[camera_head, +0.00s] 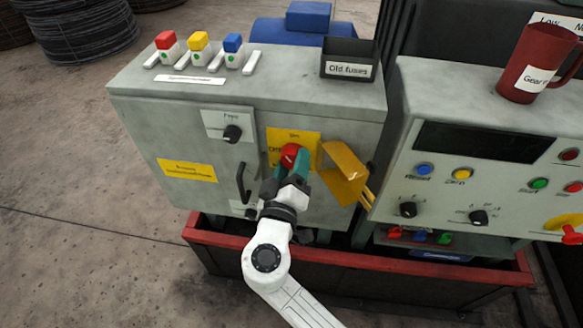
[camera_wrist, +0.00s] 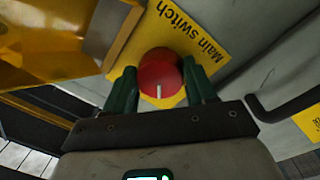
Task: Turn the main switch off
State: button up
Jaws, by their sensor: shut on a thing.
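The main switch is a red round knob (camera_head: 289,153) on a yellow plate (camera_head: 307,141) on the front of the grey cabinet. The plate shows "On" above the knob and what looks like "Off" to its left. In the wrist view, the knob (camera_wrist: 160,74) has a short white mark pointing to the picture's bottom, and the words "Main switch" show on the plate (camera_wrist: 195,40). My gripper (camera_head: 292,161) has its green fingers on two sides of the knob, shut on it. The fingers hide parts of the knob's sides and plate.
A yellow cover (camera_head: 345,174) stands swung open just right of the switch. A black door handle (camera_head: 243,183) and a black knob (camera_head: 232,133) are to the left. The "Old fuses" box (camera_head: 347,70) sits on top. A red-rimmed tray (camera_head: 215,240) runs below.

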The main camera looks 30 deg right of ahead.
jog(key=n, duration=0.6)
jog(key=shift+r, duration=0.1)
jog(key=n+t+p, duration=0.1)
jog(key=n+p, duration=0.1)
jog(key=n, duration=0.3)
jog(key=shift+s+y, duration=0.1)
jog(key=shift+y, duration=0.2)
jog(key=shift+n, duration=0.4)
jog(key=o, duration=1)
jog(key=shift+o, duration=0.2)
jog(key=b+v, duration=0.1)
jog(key=v, duration=0.9)
jog(key=shift+s+a+b, duration=0.2)
jog(key=shift+s+b, duration=0.1)
